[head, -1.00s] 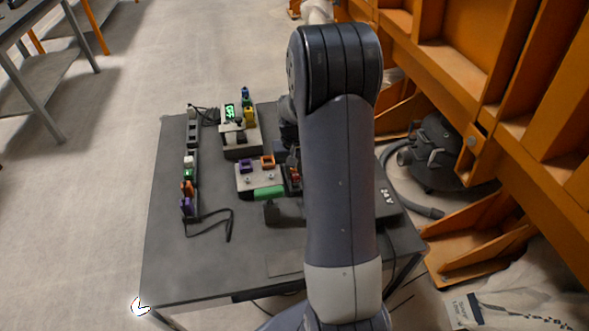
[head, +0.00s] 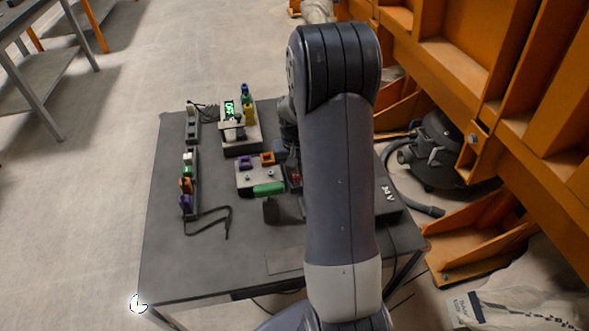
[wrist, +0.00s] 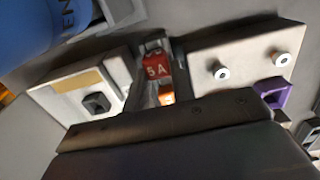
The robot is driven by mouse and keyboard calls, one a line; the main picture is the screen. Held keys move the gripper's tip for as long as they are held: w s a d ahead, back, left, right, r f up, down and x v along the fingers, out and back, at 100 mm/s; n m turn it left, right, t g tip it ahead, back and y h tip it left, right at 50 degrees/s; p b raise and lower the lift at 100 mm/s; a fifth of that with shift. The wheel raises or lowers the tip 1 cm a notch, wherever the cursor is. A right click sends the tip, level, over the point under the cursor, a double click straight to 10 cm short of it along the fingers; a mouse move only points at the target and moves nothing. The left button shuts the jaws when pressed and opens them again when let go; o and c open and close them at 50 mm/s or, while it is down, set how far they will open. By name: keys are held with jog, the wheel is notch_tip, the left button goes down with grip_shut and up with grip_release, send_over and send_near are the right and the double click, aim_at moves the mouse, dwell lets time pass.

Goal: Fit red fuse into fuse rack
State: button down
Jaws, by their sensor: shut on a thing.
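The red fuse (wrist: 156,66), marked 5A, shows in the middle of the wrist view. My gripper (wrist: 157,56) is shut on it, with a dark finger along each side. A small orange patch shows just below the fuse, between the fingers. A narrow grey part lies around the fuse's far end; I cannot tell whether it is the fuse rack or how the fuse sits to it. In the head view my arm covers most of the gripper, and only a small red spot (head: 296,177) shows beside it.
A strip with coloured plugs (head: 190,200) lies at left. The table's front left is clear.

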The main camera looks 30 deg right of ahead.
jog(key=shift+f+b, duration=0.45)
jog(key=shift+f, duration=0.2)
jog(key=c, duration=1.1)
grip_release()
jog(key=shift+o, duration=0.2)
jog(key=shift+r, duration=0.15)
jog(key=shift+r+p, duration=0.8)
jog(key=shift+r, duration=0.1)
jog(key=o, duration=0.3)
jog(key=shift+a+r+p, duration=0.1)
jog(key=shift+r+p, duration=0.2)
jog(key=shift+r, duration=0.1)
jog(key=shift+r+p, duration=1.9)
jog(key=shift+r, duration=0.75)
